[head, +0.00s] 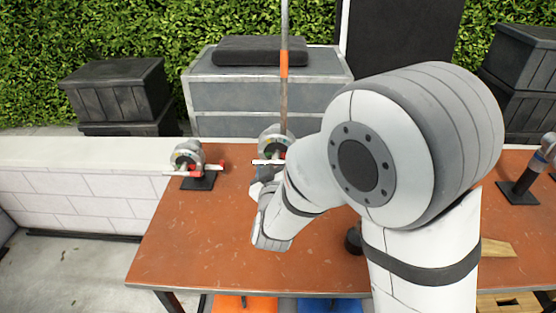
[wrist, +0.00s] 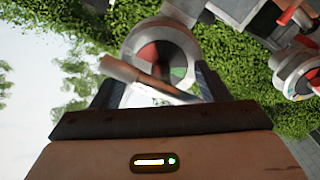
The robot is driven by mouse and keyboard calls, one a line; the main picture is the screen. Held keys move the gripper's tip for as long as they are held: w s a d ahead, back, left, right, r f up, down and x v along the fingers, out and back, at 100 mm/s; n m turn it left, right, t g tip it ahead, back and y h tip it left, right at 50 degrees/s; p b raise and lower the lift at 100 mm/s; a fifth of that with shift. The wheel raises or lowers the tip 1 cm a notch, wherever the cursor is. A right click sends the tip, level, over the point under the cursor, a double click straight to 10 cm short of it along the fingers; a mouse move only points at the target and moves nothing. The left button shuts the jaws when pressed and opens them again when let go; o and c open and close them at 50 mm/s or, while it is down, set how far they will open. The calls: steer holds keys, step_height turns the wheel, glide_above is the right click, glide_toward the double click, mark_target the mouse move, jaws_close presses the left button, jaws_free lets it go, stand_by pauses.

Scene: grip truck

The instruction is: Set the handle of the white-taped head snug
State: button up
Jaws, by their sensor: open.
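Two round grip heads stand on the rust-red table in the head view: a left one (head: 187,156) on a dark base plate, and a middle one (head: 274,142) by an upright rod. White tape cannot be told for certain on either. My gripper (head: 264,176) is just in front of the middle head, partly hidden by my arm. In the wrist view my gripper (wrist: 155,92) is open, its fingers either side of a pale handle (wrist: 145,78). The handle crosses slantwise before a head (wrist: 162,52) with a red and green face. Contact cannot be told.
The upright rod (head: 284,95) has an orange band. Another stand (head: 518,191) is on the table (head: 215,235) at right. Grey cases (head: 230,97) and black crates (head: 120,92) stand behind. The table's front left is clear. Another head (wrist: 297,72) shows at right in the wrist view.

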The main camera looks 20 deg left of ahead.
jaws_close()
stand_by(0.8)
